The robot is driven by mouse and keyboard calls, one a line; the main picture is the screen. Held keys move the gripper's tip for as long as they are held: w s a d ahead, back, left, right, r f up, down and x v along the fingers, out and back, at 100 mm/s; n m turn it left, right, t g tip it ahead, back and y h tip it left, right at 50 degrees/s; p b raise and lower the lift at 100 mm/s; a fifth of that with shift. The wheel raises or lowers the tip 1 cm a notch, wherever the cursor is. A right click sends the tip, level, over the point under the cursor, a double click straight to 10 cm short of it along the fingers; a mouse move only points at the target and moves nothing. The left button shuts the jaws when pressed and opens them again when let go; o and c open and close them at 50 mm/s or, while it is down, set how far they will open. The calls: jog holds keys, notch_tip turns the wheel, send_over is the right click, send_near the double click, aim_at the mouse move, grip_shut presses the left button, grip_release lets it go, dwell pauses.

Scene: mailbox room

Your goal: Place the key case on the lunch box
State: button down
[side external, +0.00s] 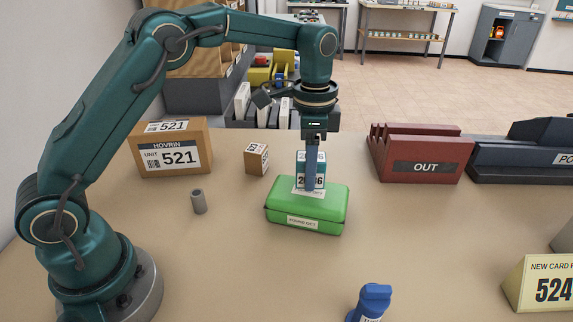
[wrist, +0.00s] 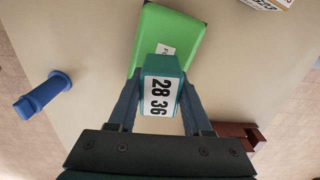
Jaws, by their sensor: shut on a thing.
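The key case (side external: 319,168) is a small teal box with a white label reading 28 36. My gripper (side external: 311,182) points straight down and is shut on it. In the wrist view the key case (wrist: 162,66) sits between the two fingers (wrist: 161,90). The lunch box (side external: 275,208) is a green box with a white label on its front, and it lies flat on the table. The key case is over the lunch box's lid; I cannot tell whether they touch. The lunch box (wrist: 170,28) also shows behind the key case in the wrist view.
A cardboard parcel (side external: 172,148), a small carton (side external: 256,159) and a grey cylinder (side external: 198,201) stand to the left. A dark red OUT tray (side external: 418,155) stands at the right. A blue object (side external: 372,301) is in front. The table around the lunch box is clear.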

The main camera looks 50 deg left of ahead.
jog(key=shift+f, duration=0.95)
jog(key=shift+f, duration=0.1)
jog(key=shift+c, duration=1.7)
grip_release()
jog(key=shift+f, duration=0.1)
